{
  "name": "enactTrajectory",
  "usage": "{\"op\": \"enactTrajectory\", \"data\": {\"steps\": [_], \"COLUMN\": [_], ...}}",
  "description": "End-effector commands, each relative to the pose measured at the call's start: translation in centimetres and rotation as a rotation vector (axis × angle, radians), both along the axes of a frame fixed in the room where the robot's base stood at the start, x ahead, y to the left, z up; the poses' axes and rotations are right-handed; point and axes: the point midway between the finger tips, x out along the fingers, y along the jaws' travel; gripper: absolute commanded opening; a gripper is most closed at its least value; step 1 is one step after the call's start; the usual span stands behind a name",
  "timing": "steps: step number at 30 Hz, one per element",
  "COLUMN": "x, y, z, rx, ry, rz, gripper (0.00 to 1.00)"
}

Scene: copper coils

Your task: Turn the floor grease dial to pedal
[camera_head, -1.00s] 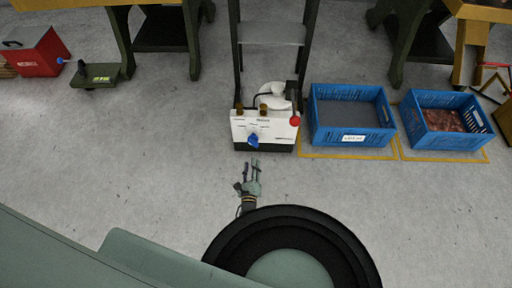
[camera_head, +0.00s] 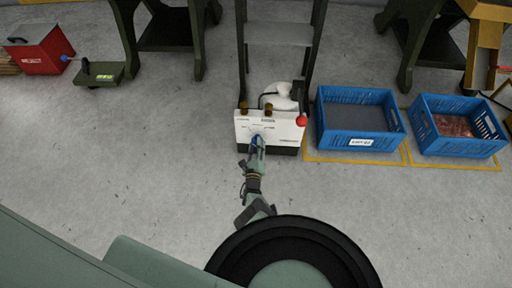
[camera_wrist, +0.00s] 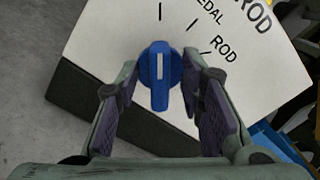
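The blue dial (camera_wrist: 160,75) sits on the white panel (camera_wrist: 120,25) in the wrist view, its white pointer line upright in the picture. Tick marks fan out above it; the lettering reads "ROD" at the right and a partly cut-off "...EDAL" above. My gripper (camera_wrist: 165,85) is open, with one finger on each side of the dial and visible gaps to it. In the head view my gripper (camera_head: 257,146) is at the front of the white grease unit (camera_head: 285,133) and hides most of the dial.
A red knob (camera_head: 301,121) stands at the unit's right corner. Blue crates (camera_head: 360,143) (camera_head: 460,146) stand on the floor to the right. A red box (camera_head: 38,52) and a green pedal (camera_head: 97,74) are at the far left. The floor in front is clear.

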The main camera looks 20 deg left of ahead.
Motion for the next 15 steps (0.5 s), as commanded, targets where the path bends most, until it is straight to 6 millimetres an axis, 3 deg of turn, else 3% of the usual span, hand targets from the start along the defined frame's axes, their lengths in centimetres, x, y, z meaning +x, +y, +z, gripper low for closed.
{"op": "enactTrajectory", "data": {"steps": [15], "x": [-0.03], "y": [-0.01], "z": [-0.01], "rx": [0.000], "ry": [0.000], "rz": [0.000], "gripper": [0.02]}}
